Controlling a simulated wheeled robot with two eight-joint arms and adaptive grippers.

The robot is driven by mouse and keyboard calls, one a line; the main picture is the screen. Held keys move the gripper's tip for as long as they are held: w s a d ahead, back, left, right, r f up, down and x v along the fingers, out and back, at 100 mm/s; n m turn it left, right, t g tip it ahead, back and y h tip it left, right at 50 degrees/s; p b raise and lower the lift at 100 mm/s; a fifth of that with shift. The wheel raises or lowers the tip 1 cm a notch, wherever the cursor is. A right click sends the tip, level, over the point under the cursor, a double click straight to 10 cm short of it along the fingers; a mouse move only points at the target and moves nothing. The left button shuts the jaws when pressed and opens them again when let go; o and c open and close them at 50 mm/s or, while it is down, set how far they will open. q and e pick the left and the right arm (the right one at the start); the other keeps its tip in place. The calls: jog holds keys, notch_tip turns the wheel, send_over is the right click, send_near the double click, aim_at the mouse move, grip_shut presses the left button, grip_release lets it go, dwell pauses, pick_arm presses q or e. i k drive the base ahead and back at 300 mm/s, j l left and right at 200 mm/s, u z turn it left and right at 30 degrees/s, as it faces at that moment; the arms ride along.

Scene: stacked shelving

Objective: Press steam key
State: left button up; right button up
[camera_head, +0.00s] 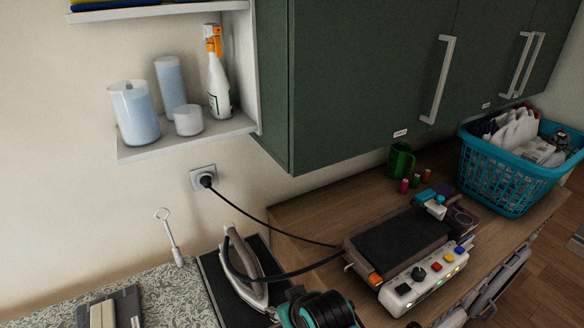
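A white control panel (424,281) with a black dial (418,273) lies at the front of the wooden counter. It carries a red button (436,266), a yellow button (447,257) and a blue button (459,250), with several small lights along its front. I cannot read which key is for steam. A dark flat-topped unit (398,244) sits just behind the panel, with an orange part (375,279) at its left end. An iron (246,268) stands on a dark pad to the left.
A black cord (262,221) runs from the wall socket (204,178). A green mug (400,160), several thread spools and a teal laundry basket (505,177) stand behind. Green cabinets (372,75) hang above.

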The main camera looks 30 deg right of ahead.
aim_at(437, 268)
jog(key=z, duration=1.9)
jog(key=k+l, duration=0.05)
